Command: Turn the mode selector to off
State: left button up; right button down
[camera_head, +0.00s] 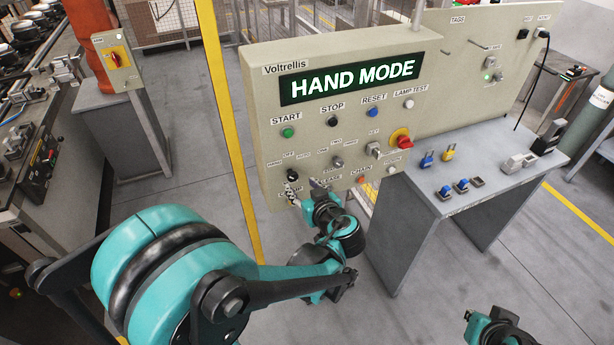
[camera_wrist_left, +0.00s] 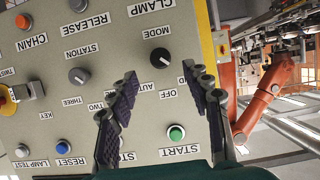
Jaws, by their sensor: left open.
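The mode selector is a black knob (camera_wrist_left: 160,58) on the beige control panel (camera_head: 350,60), seen upside down in the left wrist view. Its white mark points toward the partly hidden HAND label, to one side of OFF (camera_wrist_left: 170,96). The display (camera_head: 350,80) reads HAND MODE. The knob also shows in the head view (camera_head: 292,174), just above the fingers. My left gripper (camera_wrist_left: 163,76) is open, its fingers on both sides of the knob in the picture; contact is not visible. Part of my right arm shows at the bottom right; its fingers cannot be made out.
Near the selector are a grey station knob (camera_wrist_left: 78,76), a green start button (camera_wrist_left: 176,133) and a red-yellow switch (camera_head: 401,141). A grey table (camera_head: 470,205) with padlocks stands right of the panel. A yellow post (camera_head: 228,110) stands left of it.

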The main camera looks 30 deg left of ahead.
aim_at(294, 178)
pick_arm(q)
jog(key=b+x, duration=0.1)
jog(key=x, duration=0.5)
jog(key=shift+w+a+f, duration=0.2)
jog(key=shift+f, duration=0.05)
jog(key=shift+c, duration=0.4)
grip_shut()
